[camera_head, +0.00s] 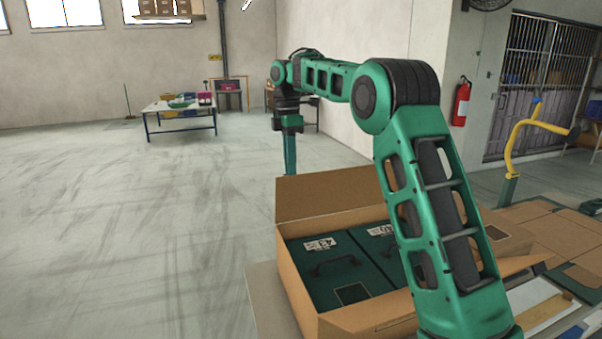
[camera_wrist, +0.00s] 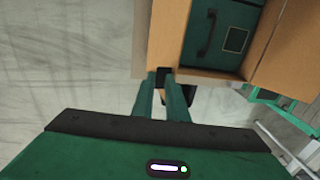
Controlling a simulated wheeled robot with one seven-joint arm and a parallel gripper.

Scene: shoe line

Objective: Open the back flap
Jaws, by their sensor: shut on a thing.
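The brown cardboard carton (camera_head: 295,280) stands open on the table. Its back flap (camera_head: 330,196) stands up, roughly vertical, at the far side. My gripper (camera_head: 290,168) points down at the flap's top edge, close to its left corner. In the wrist view my gripper (camera_wrist: 163,78) is shut at the end of a cardboard strip, which looks like the back flap (camera_wrist: 168,35). The exact contact is partly hidden by the fingers. Inside the carton lie dark green shoe boxes (camera_head: 325,275) with white labels and black handles. My arm hides the carton's right part.
Flat cardboard pieces (camera_head: 560,235) lie on the table at right, with a yellow-handled device (camera_head: 515,140) behind them. A white table (camera_head: 180,108) with goods stands far back at left. The floor left of the carton is clear.

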